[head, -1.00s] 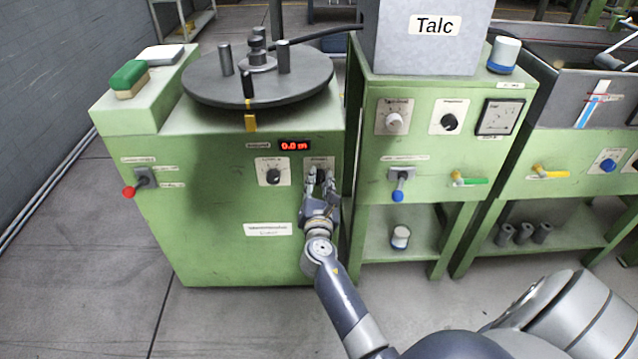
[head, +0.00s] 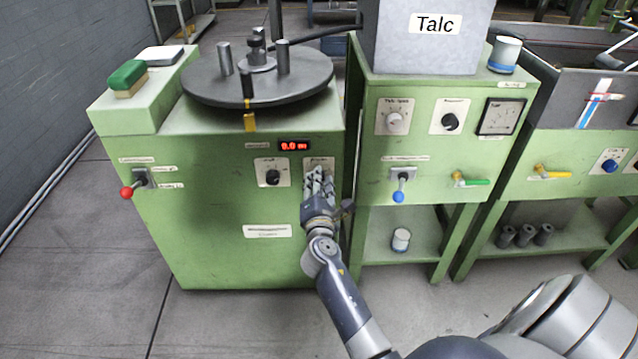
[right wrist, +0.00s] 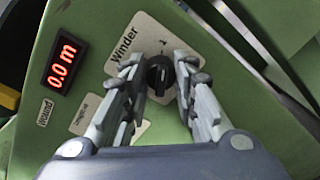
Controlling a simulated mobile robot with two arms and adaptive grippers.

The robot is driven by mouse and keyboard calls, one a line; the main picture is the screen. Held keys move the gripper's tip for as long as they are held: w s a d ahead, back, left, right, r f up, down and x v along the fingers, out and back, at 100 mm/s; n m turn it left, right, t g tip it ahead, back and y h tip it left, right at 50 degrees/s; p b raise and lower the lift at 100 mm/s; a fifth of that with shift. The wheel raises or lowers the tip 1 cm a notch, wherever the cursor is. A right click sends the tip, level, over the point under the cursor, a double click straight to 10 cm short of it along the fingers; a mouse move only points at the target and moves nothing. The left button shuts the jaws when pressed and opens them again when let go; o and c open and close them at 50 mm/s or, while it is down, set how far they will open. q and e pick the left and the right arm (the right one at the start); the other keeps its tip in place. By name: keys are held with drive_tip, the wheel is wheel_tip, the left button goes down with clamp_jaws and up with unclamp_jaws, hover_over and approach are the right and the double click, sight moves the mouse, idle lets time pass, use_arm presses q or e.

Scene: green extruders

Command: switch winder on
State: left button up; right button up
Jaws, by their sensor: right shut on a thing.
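The winder switch is a black rotary knob (right wrist: 158,73) on a white plate marked "Winder" (right wrist: 125,45), with a "1" mark near the knob. It is on the front of the green winder cabinet (head: 220,215). My right gripper (right wrist: 164,70) is shut on the knob, one finger on each side; it also shows in the head view (head: 318,172), covering most of the plate. The knob's exact pointing direction is hard to tell. The red display (right wrist: 63,62) beside it reads 0.0 m. My left gripper is not in view.
Left of the gripper is another black knob (head: 272,177) on its own plate. A red-tipped lever (head: 127,192) is at the cabinet's left. The dark turntable (head: 258,84) is on top. The neighbouring green cabinet with a blue-tipped lever (head: 398,196) stands close on the right.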

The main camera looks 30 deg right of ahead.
drive_tip(key=shift+d+r, duration=0.1)
drive_tip(key=shift+r, duration=0.1)
drive_tip(key=o, duration=1.1)
drive_tip(key=shift+f, duration=0.1)
drive_tip(key=v, duration=1.2)
drive_tip(key=shift+f, duration=0.1)
